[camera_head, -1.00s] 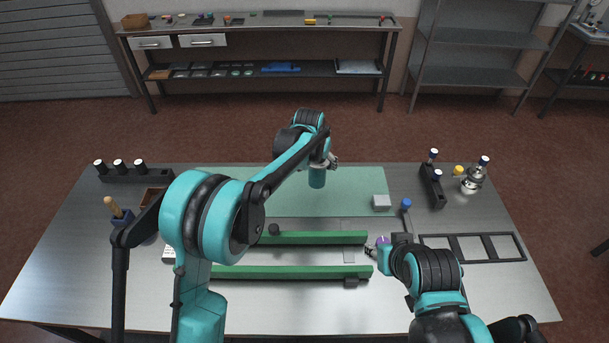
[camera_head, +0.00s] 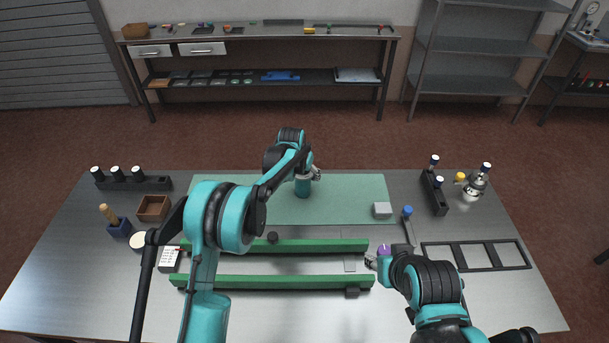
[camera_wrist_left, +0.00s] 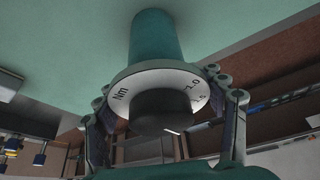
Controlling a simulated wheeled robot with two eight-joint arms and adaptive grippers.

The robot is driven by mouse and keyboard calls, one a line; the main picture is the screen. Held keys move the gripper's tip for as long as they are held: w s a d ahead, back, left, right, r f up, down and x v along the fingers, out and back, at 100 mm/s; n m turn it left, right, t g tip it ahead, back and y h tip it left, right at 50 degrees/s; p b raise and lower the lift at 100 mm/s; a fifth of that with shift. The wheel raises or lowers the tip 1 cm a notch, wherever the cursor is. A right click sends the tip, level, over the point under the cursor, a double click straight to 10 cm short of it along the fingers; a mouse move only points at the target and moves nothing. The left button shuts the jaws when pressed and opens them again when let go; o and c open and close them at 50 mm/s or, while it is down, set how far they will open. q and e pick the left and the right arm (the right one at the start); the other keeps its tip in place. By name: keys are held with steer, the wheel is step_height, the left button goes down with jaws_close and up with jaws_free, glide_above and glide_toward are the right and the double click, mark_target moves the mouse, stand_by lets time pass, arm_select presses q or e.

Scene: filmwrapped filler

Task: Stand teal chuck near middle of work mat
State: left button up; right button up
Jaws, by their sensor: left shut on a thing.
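The teal chuck (camera_head: 303,188) is a teal cylinder, upright over the middle part of the green work mat (camera_head: 350,203). In the left wrist view the chuck (camera_wrist_left: 155,40) shows a white scale ring marked Nm and a dark knob. My left gripper (camera_head: 312,172) is shut around its ring end; the fingers also show in the left wrist view (camera_wrist_left: 165,125). The teal end points to the mat; I cannot tell whether it touches. My right gripper (camera_head: 373,262) is low beside a purple round thing (camera_head: 384,249); its finger opening is unclear.
A pale grey block (camera_head: 382,209) sits on the mat's right part. Two green rails (camera_head: 320,245) lie in front of the mat. A black rack (camera_head: 434,193) and a dark frame (camera_head: 475,255) are at the right, a wooden tray (camera_head: 153,208) at the left.

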arm_select(q)
steer(key=shift+s+r, duration=0.1)
steer(key=o, duration=2)
steer(key=shift+c, duration=0.2)
